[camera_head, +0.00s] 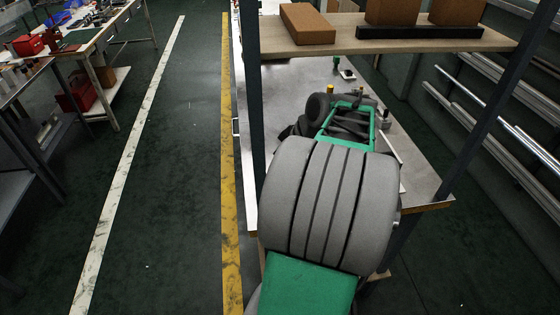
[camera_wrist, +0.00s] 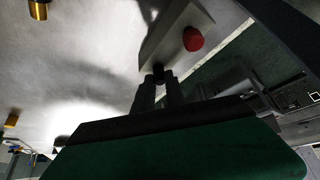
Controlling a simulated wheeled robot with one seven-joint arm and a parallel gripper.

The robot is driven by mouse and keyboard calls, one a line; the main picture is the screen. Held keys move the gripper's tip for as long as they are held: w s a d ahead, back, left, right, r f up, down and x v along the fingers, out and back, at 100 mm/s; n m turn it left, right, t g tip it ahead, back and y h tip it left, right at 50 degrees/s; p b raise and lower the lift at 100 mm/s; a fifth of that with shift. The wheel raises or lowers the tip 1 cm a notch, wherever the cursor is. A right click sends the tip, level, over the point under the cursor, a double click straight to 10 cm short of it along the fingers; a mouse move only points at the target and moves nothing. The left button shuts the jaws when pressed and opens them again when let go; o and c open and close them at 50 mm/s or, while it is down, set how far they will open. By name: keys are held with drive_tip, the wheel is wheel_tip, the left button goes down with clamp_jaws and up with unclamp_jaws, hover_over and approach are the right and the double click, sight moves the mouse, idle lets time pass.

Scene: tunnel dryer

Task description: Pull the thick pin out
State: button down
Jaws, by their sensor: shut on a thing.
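In the wrist view, my gripper (camera_wrist: 158,82) is shut on a small dark piece (camera_wrist: 158,70), which looks like the end of a pin. This piece sits at the near end of a pale grey block (camera_wrist: 178,28) with a red round knob (camera_wrist: 193,39) on it. I cannot tell how far the pin is inside the block, or whether it is the thick one. In the head view my own arm covers most of the grip area.
The grey metal table (camera_head: 290,85) carries a small green-topped item (camera_head: 346,73) towards the back. A brass cylinder (camera_wrist: 38,9) stands left of the block. A wooden shelf (camera_head: 385,38) with brown blocks hangs over the table, held by dark posts.

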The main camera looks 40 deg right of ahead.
drive_tip(key=shift+r+p, duration=0.4)
drive_tip(key=shift+r, duration=0.2)
idle(0.5)
drive_tip(key=shift+r+p, duration=1.1)
drive_tip(key=shift+r, duration=0.45)
drive_tip(key=shift+r+p, duration=1.25)
drive_tip(key=shift+r, duration=0.3)
